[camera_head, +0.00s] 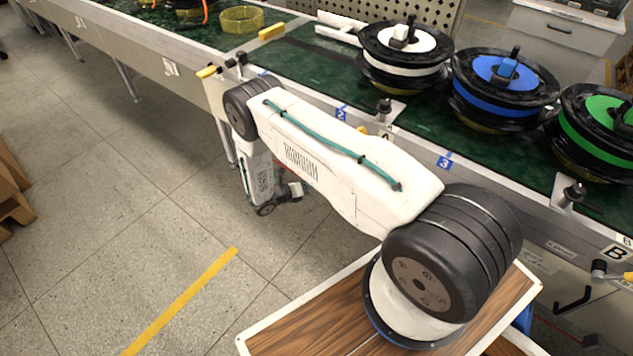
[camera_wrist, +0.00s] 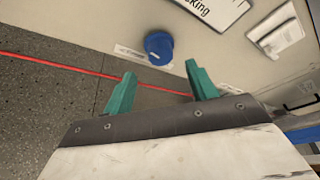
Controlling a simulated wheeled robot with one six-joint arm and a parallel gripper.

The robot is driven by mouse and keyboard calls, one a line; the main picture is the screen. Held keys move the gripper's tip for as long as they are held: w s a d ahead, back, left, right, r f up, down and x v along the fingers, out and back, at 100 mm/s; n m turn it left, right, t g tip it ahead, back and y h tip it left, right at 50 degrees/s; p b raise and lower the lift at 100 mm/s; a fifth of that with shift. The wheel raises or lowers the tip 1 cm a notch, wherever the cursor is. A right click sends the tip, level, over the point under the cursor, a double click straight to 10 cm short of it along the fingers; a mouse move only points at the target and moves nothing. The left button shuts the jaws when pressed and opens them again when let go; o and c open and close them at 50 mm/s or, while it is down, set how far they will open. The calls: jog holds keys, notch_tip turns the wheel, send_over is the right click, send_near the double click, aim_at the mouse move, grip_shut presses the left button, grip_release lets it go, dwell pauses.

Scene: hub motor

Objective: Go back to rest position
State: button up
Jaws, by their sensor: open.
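My gripper (camera_wrist: 163,82) shows in the wrist view with its two green fingers spread apart and nothing between them. In the head view my arm reaches left from its base and folds down at the elbow beside the workbench; the fingers cannot be made out there. On the green bench top stand a hub motor with a white face (camera_head: 404,43), one with a blue face (camera_head: 503,75) and one with a green face (camera_head: 598,125), all apart from my arm.
The bench edge (camera_head: 310,107) runs behind my arm, with small fixtures along it. A yellow ring (camera_head: 242,19) lies farther back. In the wrist view a blue round part (camera_wrist: 159,46) is on a pale panel beyond the fingers. Grey floor (camera_head: 100,190) is open at left.

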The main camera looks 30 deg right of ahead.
dwell(0.6)
jog(key=s+r+m+g, duration=0.2)
jog(key=s+m+g, duration=0.1)
jog(key=s+m, duration=0.25)
jog(key=s+a+r+m+g+y, duration=0.25)
jog(key=r+m, duration=0.25)
jog(key=r, duration=0.7)
jog(key=s+a+r+m+g+y, duration=0.1)
jog(key=s+a+r+m+y, duration=0.25)
jog(key=r, duration=0.85)
jog(key=s+r+m+g+y, duration=0.1)
jog(key=s+r+m+y, duration=0.25)
jog(key=r+m, duration=0.6)
jog(key=s+a+r+m+t+y, duration=0.2)
jog(key=s+a+r+t, duration=0.1)
jog(key=s+r, duration=0.7)
jog(key=s+a+r+m+t+y, duration=0.2)
jog(key=s+r+t, duration=0.3)
jog(key=s+r, duration=0.4)
jog(key=shift+s+a+r+y, duration=0.4)
jog(key=shift+r+y, duration=0.25)
jog(key=shift+r, duration=1.45)
jog(key=shift+m, duration=0.25)
